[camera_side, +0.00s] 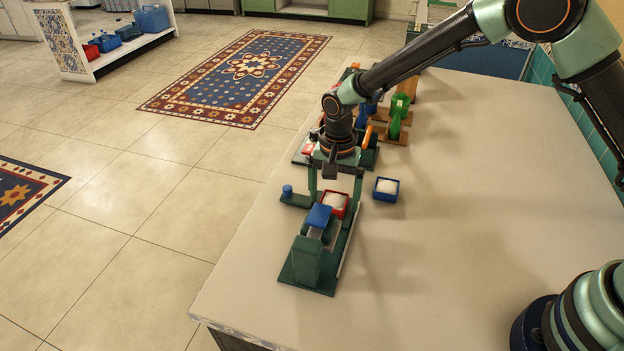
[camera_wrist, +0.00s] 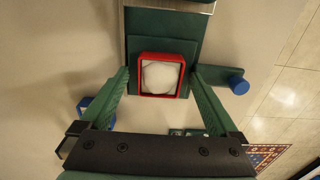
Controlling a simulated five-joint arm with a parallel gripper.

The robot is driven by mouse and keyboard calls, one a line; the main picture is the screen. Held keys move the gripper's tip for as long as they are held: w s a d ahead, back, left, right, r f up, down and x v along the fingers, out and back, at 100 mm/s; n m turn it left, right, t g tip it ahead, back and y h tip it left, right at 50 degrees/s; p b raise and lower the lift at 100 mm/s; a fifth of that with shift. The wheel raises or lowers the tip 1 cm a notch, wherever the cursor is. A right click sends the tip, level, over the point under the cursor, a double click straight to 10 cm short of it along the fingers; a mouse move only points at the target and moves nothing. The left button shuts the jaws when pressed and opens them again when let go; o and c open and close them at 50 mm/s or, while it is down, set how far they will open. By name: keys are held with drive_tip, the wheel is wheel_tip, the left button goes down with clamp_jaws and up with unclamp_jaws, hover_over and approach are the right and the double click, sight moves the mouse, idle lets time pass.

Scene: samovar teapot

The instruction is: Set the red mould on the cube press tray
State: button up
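The red mould (camera_side: 334,204), a square red frame with white filling, rests on the green cube press tray (camera_wrist: 190,50) behind the press's blue block (camera_side: 319,215). In the wrist view the red mould (camera_wrist: 160,91) looks level and lies over the tray's near part. My gripper (camera_side: 333,196) is pointed down over it. In the wrist view my gripper (camera_wrist: 160,76) has its green fingers spread on both sides of the mould, with gaps left and right. It looks open and empty. Part of the tray is hidden under the mould.
A blue mould (camera_side: 386,189) with white filling stands just right of the press. The press's blue knob (camera_side: 287,190) sticks out on the left. Green and blue items (camera_side: 395,120) stand further back. The counter (camera_side: 440,220) to the right is clear.

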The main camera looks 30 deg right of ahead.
drive_tip(key=s+d+r+n+t, duration=0.1)
drive_tip(key=d+r, duration=0.1)
drive_tip(key=r, duration=0.7)
drive_tip(key=s+d+r+n, duration=0.1)
drive_tip(key=d+r, duration=0.1)
drive_tip(key=r, duration=0.7)
drive_tip(key=s+d+r+n+t, duration=0.2)
drive_tip(key=s+d+n, duration=0.1)
drive_tip(key=s+d, duration=0.3)
drive_tip(key=s+d+r+n+t, duration=0.2)
drive_tip(key=s+d+r+n, duration=0.1)
drive_tip(key=s+d, duration=0.4)
drive_tip(key=shift+s+n+t, duration=0.3)
drive_tip(key=shift+s+n, duration=0.2)
